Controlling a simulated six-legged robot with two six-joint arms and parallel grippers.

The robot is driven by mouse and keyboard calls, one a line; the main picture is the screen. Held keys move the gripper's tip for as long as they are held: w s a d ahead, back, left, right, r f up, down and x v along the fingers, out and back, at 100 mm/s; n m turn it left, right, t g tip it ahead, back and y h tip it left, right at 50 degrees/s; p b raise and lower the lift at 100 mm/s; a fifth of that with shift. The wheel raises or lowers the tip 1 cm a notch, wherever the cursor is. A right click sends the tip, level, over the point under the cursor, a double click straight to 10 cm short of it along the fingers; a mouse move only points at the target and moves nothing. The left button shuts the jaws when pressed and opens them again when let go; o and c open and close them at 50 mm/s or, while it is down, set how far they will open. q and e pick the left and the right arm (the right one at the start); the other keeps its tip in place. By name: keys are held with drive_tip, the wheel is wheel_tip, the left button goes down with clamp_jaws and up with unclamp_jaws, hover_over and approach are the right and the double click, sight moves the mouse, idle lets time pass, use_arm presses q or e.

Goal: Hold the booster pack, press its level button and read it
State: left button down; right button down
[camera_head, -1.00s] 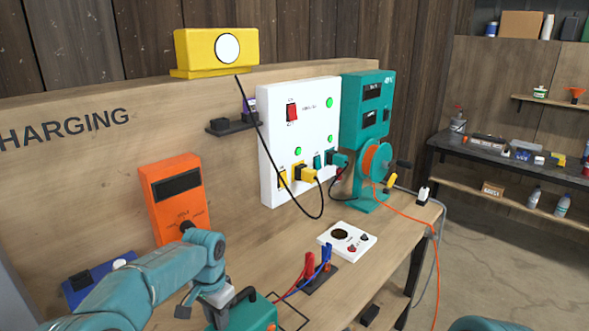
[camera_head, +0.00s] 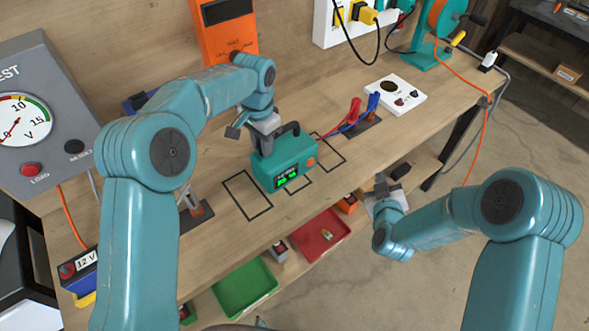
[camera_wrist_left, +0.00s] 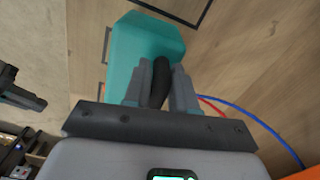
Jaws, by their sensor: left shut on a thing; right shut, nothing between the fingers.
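The booster pack (camera_head: 277,157) is a teal box with a black handle, upright over the bench's front half. I cannot tell whether it touches the wood. Its front display (camera_head: 287,178) is lit with green figures too small to read. An orange button (camera_head: 311,162) sits at its right end. My left gripper (camera_head: 272,133) is shut on the handle; the left wrist view shows its fingers around the handle (camera_wrist_left: 161,80) above the teal pack (camera_wrist_left: 140,45). My right gripper (camera_head: 389,186) is shut and empty, off the bench's front edge, right of the pack and apart from it.
A white panel (camera_head: 396,95) lies further right. A grey tester (camera_head: 45,120) stands at left. Black outlines (camera_head: 247,195) mark the bench. Green (camera_head: 245,290) and red (camera_head: 320,236) trays sit below the front edge.

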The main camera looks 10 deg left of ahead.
idle(0.4)
use_arm(q)
drive_tip(key=c, duration=0.8)
unclamp_jaws()
drive_tip(key=shift+c, duration=0.2)
wheel_tip(320, 180, up, 12)
drive_tip(key=shift+s, duration=0.1)
